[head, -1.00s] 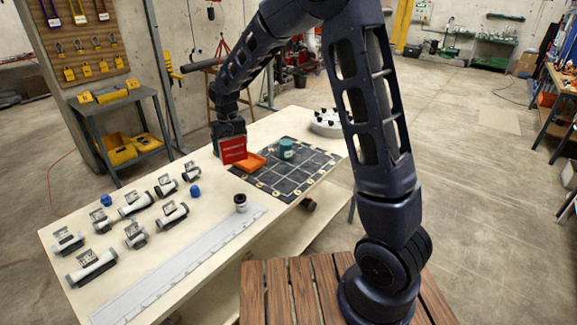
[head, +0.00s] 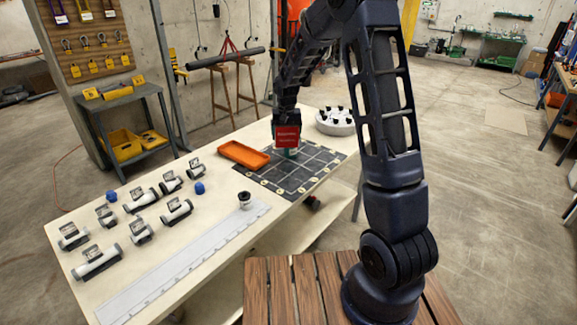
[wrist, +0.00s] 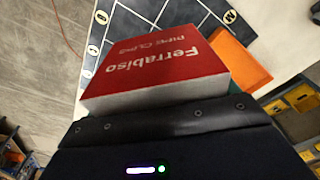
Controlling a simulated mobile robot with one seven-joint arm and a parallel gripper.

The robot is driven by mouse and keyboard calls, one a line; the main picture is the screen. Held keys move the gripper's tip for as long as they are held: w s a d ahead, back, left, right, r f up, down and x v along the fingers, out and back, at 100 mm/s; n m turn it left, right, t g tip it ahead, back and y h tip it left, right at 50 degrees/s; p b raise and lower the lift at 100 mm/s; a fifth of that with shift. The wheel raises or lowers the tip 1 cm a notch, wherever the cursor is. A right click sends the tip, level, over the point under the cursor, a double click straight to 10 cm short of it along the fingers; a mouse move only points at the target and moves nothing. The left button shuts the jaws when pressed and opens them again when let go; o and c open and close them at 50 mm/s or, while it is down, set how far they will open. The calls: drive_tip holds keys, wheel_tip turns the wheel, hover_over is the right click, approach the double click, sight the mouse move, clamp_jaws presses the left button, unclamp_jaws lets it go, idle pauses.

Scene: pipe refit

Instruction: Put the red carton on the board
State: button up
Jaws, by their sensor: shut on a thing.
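The red carton (head: 287,136) is held by my gripper (head: 287,124) over the far part of the dark gridded board (head: 290,181). In the wrist view the red carton (wrist: 160,65) fills the middle, with white lettering on its red face and a pale side. My gripper (wrist: 170,122) is shut on it. The carton appears above the board, but the exact gap is hard to tell.
An orange tray (head: 244,154) lies at the board's left edge. A round white holder (head: 335,122) with black pieces stands behind the board. Several pipe pieces (head: 140,232) and a long ruler (head: 190,262) lie on the left of the table. The board's near part is clear.

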wheel_tip(320, 180, down, 16)
drive_tip(key=shift+f, duration=0.1)
idle(0.5)
drive_tip(key=shift+f, duration=0.15)
drive_tip(key=o, duration=1)
